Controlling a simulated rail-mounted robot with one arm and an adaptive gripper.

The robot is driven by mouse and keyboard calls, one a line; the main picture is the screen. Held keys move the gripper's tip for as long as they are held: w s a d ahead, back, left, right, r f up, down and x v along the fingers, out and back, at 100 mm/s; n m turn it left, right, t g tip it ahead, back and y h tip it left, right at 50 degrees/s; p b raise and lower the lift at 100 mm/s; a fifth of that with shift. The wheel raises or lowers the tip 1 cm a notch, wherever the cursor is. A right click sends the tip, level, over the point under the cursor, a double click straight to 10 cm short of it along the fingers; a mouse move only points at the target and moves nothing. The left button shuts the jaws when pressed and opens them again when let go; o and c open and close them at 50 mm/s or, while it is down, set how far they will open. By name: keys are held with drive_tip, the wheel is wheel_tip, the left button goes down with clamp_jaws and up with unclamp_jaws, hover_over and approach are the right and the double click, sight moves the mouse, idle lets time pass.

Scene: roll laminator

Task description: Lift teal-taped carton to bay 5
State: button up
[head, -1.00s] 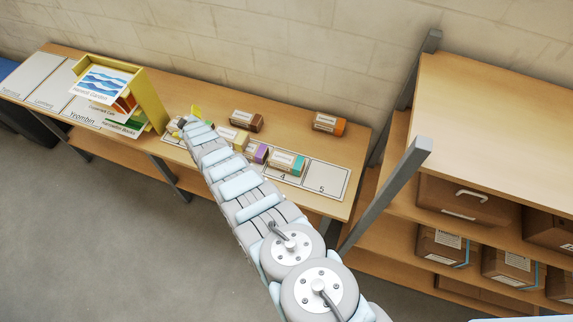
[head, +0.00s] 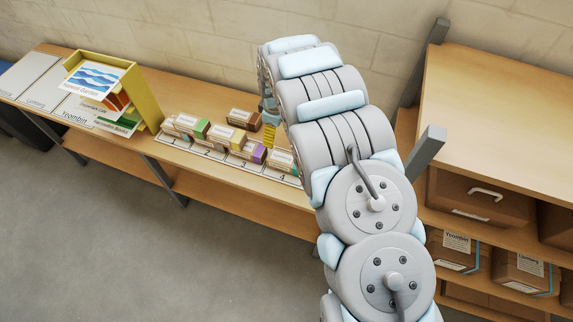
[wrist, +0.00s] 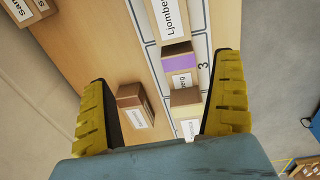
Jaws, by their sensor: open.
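The teal-taped carton (head: 280,160) sits in the bay row near number 4, its right end hidden by my arm in the head view. My gripper (head: 270,132) hangs over the bench left of my arm, mostly hidden. In the wrist view my gripper (wrist: 164,72) is open and empty, its yellow fingers wide apart. A carton at the top of the wrist view (wrist: 180,18), beyond the purple-taped one, appears to be the teal-taped one; its tape is out of frame. Bay 5 is hidden behind my arm.
The purple-taped carton (wrist: 178,57) and a pale-yellow-taped carton (wrist: 186,97) stand in the row. A brown carton (wrist: 135,105) stands behind, near the left finger. A yellow sign holder (head: 148,95) stands at left; shelving (head: 490,110) at right.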

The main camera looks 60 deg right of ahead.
sight(286, 158)
drive_tip(key=shift+g+y, duration=0.3)
drive_tip(key=shift+g, duration=0.1)
drive_tip(key=shift+s+a+f+b, duration=0.2)
drive_tip(key=shift+s+f, duration=0.45)
drive_tip(key=shift+f, duration=1.2)
drive_tip(key=shift+s+a+f+b, duration=0.1)
drive_tip(key=shift+s+f+b, duration=0.4)
drive_tip(key=shift+f, duration=1.35)
drive_tip(key=shift+s+a+f+b, duration=0.1)
drive_tip(key=shift+s+f, duration=0.7)
drive_tip(key=shift+f, duration=1.05)
drive_tip(key=shift+f, duration=0.1)
drive_tip(key=shift+s+f, duration=0.15)
drive_tip(key=shift+f, duration=2.4)
